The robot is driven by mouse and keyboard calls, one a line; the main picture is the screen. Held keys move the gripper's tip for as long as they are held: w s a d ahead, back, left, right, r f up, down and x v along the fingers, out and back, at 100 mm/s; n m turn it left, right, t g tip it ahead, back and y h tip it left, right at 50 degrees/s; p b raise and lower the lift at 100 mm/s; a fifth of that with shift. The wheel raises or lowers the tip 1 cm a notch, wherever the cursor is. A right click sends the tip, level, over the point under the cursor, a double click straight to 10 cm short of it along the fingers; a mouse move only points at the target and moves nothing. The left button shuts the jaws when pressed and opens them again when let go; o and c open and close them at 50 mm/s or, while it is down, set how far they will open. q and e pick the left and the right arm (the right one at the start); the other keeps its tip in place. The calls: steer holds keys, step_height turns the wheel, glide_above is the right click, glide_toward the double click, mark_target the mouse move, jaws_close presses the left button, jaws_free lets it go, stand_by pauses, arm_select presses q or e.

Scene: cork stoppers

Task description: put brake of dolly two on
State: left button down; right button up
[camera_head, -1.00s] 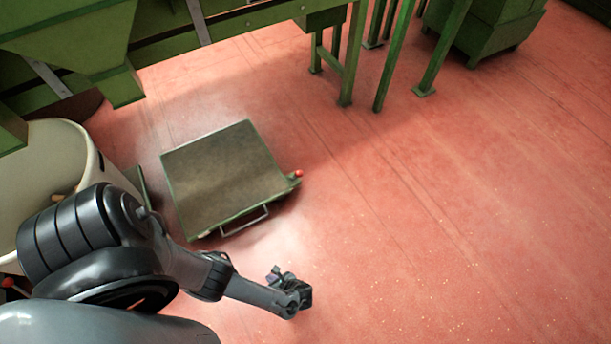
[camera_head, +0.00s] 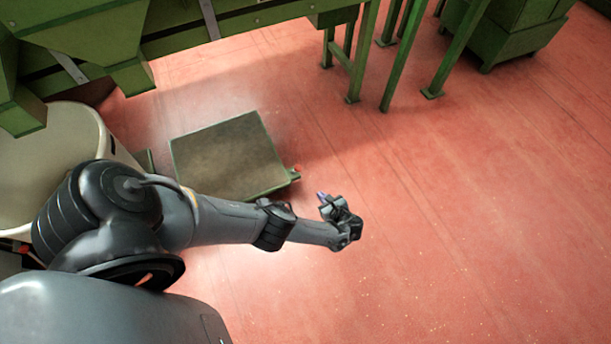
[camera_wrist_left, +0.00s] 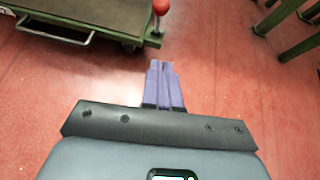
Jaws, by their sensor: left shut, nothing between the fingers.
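A low flat dolly (camera_head: 228,152) with a green frame and a brown-grey deck stands on the red floor, partly behind my left arm. A small red knob (camera_head: 297,168) sits at its right corner. In the left wrist view the dolly (camera_wrist_left: 98,14) is at the top left, with the red ball knob (camera_wrist_left: 161,6) on a short stem at its corner and a grey handle along its edge. My right gripper is not in view.
A large cream tub (camera_head: 62,150) stands at the left, with a second red knob (camera_head: 24,248) below it. Green machinery (camera_head: 180,45) and legs (camera_head: 362,55) stand at the back. The red floor (camera_head: 470,220) on the right is clear.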

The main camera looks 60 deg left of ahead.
arm_select(q)
steer(key=b, duration=0.6)
glide_toward(296, 169)
steer(key=shift+w+a+f, duration=0.65)
steer(key=shift+a+f, duration=1.55)
steer(key=shift+f, duration=0.4)
